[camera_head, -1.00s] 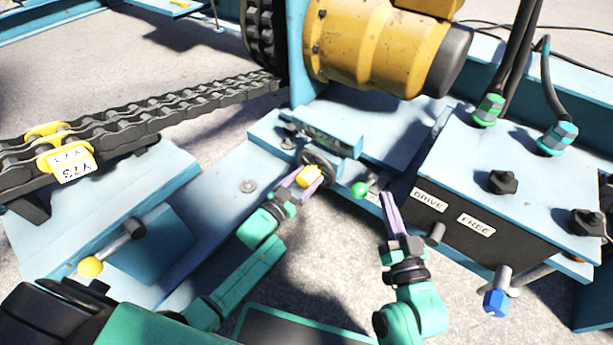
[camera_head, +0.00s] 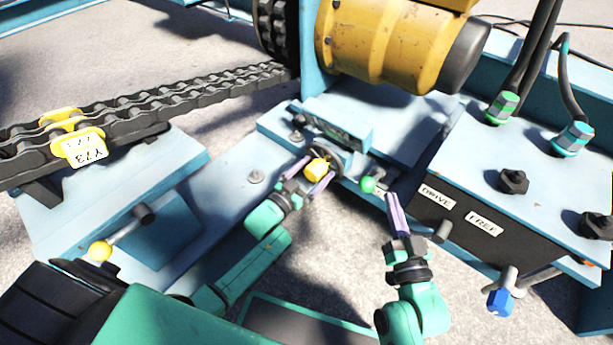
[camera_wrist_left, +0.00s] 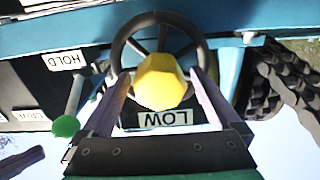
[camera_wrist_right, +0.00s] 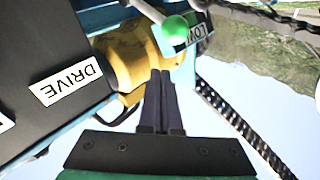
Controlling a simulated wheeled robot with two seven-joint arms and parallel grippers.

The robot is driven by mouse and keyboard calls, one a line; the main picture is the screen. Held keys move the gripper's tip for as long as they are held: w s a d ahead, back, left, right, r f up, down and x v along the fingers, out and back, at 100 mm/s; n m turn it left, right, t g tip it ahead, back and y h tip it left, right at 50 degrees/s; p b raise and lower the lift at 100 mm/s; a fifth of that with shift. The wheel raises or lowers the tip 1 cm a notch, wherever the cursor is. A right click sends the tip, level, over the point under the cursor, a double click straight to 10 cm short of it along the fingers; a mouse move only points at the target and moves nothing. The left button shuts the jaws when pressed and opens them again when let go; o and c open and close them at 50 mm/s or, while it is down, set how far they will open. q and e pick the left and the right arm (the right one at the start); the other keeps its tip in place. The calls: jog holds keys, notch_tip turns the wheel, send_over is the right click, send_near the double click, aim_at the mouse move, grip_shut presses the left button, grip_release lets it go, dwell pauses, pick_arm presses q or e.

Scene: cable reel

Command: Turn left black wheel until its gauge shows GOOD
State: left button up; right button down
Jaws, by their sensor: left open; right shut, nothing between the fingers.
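The black wheel (camera_head: 335,152) stands on the blue frame at the middle of the head view, with a yellow knob (camera_head: 318,169) on its near side. It also shows in the left wrist view (camera_wrist_left: 200,48), with the knob (camera_wrist_left: 160,82) between the fingers. A plate reading LOW (camera_wrist_left: 165,119) shows below the knob there. My left gripper (camera_head: 309,178) is open, one finger on each side of the knob; I cannot tell whether they touch it. My right gripper (camera_head: 392,199) is shut and empty, just right of a green-knobbed lever (camera_head: 368,184).
A black panel with plates DRIVE (camera_head: 437,196) and FREE (camera_head: 484,223) lies to the right. A HOLD plate (camera_wrist_left: 64,60) is near the green knob (camera_wrist_left: 66,126).

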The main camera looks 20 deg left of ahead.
pick_arm(q)
jog(key=shift+s, duration=0.15)
jog(key=shift+s+a, duration=0.1)
jog(key=shift+p+v, duration=0.65)
jog(key=shift+v, duration=0.6)
jog(key=shift+p+v, duration=0.7)
jog(key=shift+v, duration=0.45)
jog(key=p, duration=0.2)
send_near(310, 175)
jog(key=shift+v, duration=1.25)
pick_arm(e)
jog(key=s+f+g, duration=0.6)
jog(key=s+f, duration=0.4)
jog(key=shift+a+h, duration=0.35)
jog(key=shift+h, duration=0.05)
pick_arm(q)
jog(key=shift+f, duration=0.1)
pick_arm(e)
jog(key=shift+r, duration=0.1)
